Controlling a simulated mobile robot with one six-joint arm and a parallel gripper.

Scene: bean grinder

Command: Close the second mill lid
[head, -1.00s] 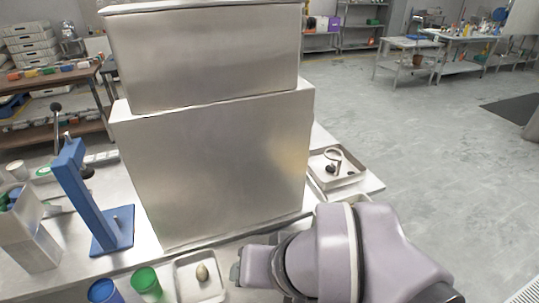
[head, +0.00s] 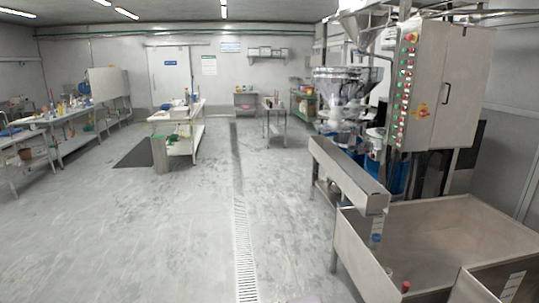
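My gripper is not in view; only a sliver of a pale purple surface shows at the bottom edge of the head view. No mill lid can be made out for sure. A machine with a wide shiny hopper (head: 347,84) stands at the right of the middle, some way off. A smaller steel funnel (head: 361,28) sits above it. I cannot tell whether this machine is the second mill or whether any lid on it is open.
A steel trough (head: 345,170) and a large open steel bin (head: 440,235) fill the lower right. A control cabinet (head: 445,85) stands behind them. A worktable (head: 178,112) and benches line the left. The grey floor (head: 150,230) is widely clear, with a drain grate (head: 243,240).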

